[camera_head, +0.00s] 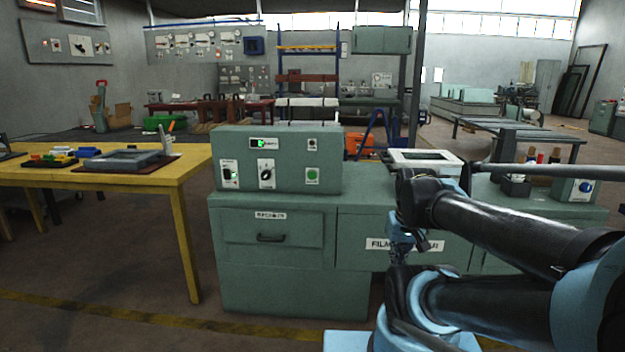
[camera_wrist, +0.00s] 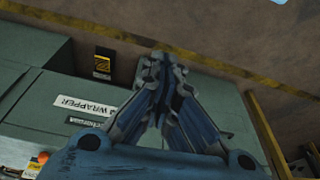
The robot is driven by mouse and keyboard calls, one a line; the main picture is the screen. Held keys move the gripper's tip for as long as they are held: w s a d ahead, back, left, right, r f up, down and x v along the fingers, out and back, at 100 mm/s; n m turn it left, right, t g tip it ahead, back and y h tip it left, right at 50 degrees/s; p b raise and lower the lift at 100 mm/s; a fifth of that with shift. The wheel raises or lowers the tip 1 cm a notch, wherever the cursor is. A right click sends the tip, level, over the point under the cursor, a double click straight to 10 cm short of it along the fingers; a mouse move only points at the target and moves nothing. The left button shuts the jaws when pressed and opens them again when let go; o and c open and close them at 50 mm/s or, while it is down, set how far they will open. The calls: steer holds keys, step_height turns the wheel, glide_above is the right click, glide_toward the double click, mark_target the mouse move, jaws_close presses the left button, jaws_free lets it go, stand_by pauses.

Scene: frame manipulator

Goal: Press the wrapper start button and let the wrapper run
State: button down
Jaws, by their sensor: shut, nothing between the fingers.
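The green film wrapper cabinet (camera_head: 530,207) stands at the right of the bench, its white label partly hidden by my arm. A small control box with a round blue button (camera_head: 585,187) sits on its right end. I cannot tell whether that is the start button. In the wrist view the wrapper's white label (camera_wrist: 84,107) shows on the cabinet front, and a small orange-red knob (camera_wrist: 43,157) shows at the lower left. My gripper (camera_head: 402,255) is in front of the cabinet, below its top. In the wrist view its fingers (camera_wrist: 160,63) are together and empty.
Left of the wrapper, a green control box (camera_head: 278,150) carries a display, switch, dial and green button. A framed panel (camera_head: 425,157) and bottles (camera_head: 540,160) are on the bench top. A yellow table (camera_head: 190,170) stands left. Open floor lies in front.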

mark_target(312, 175)
steer(key=w+a+r+n+t+y, duration=0.15)
steer(key=w+a, duration=0.45)
steer(key=w, duration=0.6)
steer(key=w+a+r+n+t+y, duration=0.1)
steer(key=w+a+r+t+y, duration=0.1)
steer(key=w+a, duration=0.75)
steer(key=w+a+r+n+t+y, duration=0.1)
steer(key=w+a+r+t+y, duration=0.15)
steer(key=w, duration=1.15)
steer(key=w+a+f+t+y, duration=0.1)
steer(key=w+a+f, duration=0.3)
steer(key=w+a, duration=0.4)
steer(key=shift+w+a, duration=0.15)
steer(key=shift+w, duration=0.55)
steer(key=shift+w, duration=0.1)
steer(key=shift+w, duration=4.3)
steer(key=shift+w, duration=0.1)
steer(key=shift+w+d+r, duration=0.1)
steer(key=shift+w+d, duration=0.15)
steer(key=shift+w, duration=0.05)
